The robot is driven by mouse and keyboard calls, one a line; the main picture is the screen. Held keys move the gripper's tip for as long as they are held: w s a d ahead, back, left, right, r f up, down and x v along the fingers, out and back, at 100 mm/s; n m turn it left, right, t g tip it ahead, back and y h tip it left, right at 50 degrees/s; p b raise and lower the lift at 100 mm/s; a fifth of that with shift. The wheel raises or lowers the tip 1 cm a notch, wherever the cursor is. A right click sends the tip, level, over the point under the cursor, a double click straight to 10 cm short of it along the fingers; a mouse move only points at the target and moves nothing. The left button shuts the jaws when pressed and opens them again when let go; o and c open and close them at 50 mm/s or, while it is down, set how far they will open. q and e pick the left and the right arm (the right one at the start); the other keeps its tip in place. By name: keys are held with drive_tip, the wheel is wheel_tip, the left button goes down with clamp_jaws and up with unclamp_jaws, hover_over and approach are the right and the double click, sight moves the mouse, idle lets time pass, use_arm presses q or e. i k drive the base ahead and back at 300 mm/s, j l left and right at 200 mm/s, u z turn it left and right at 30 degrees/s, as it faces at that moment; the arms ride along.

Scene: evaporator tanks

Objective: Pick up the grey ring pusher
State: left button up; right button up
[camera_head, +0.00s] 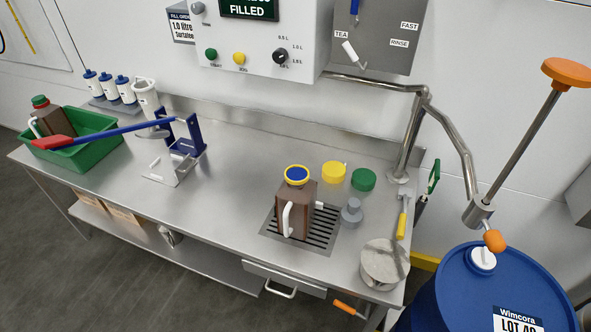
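A small grey piece with a round flange and a narrower knob on top, which looks like the grey ring pusher (352,212), stands upright on the steel bench. It is just right of the drain grate, beside a brown jug (297,207) with a white handle and a blue and yellow top. Nothing covers it, and free bench surface surrounds most of it. Neither of my grippers shows in the head view.
Yellow (334,172) and green (363,180) caps lie behind it. A steel pipe (411,135) rises behind. A blue drum (470,290) stands right of the bench. The bench middle is clear.

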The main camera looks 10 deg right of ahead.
sight(352, 215)
drive_tip(key=i+j+z, duration=0.1)
drive_tip(key=z, duration=0.25)
drive_tip(key=i+j+z, duration=0.1)
drive_tip(key=j+z, duration=0.6)
drive_tip(key=i+l, duration=0.05)
drive_tip(key=l, duration=0.05)
